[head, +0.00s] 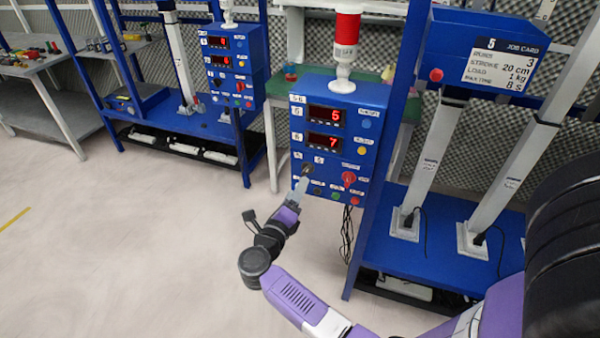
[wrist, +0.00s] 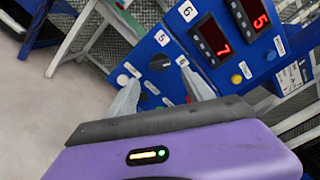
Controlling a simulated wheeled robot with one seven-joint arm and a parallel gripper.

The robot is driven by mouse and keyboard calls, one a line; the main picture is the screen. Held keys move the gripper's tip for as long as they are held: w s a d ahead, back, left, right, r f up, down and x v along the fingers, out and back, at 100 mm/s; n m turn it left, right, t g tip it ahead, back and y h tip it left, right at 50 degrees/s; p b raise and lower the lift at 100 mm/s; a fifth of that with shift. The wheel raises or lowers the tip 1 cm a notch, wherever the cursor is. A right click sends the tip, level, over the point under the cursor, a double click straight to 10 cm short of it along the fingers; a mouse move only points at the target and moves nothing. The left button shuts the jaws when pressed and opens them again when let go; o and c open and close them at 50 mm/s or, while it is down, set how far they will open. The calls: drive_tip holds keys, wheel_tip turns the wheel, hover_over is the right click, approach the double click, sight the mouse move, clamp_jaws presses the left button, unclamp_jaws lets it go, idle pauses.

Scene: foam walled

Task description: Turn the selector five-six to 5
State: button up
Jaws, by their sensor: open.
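The blue control box (head: 338,130) carries two red displays, reading 5 above and 7 below. The selector five-six (head: 308,169) is a small dark knob at the box's lower left. It also shows, partly hidden, in the wrist view (wrist: 160,62), near a white label 5. Which way its pointer faces is too small to tell. My gripper (head: 299,184) is at the lower left of the box, close to the selector. In the wrist view my gripper (wrist: 160,80) is open, with pale fingers on either side of the knob area. Contact cannot be made out.
A red knob (head: 348,178) sits right of the selector, with several coloured buttons below. A red-and-white lamp post (head: 346,45) stands on the box. A job card (head: 502,62) hangs at the right. A similar box (head: 229,63) stands at the back left. The left floor is clear.

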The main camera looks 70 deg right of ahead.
sight(305, 173)
drive_tip(key=d, duration=0.7)
drive_tip(key=shift+w+d, duration=0.3)
drive_tip(key=shift+w, duration=0.1)
clamp_jaws()
drive_tip(key=shift+p, duration=0.35)
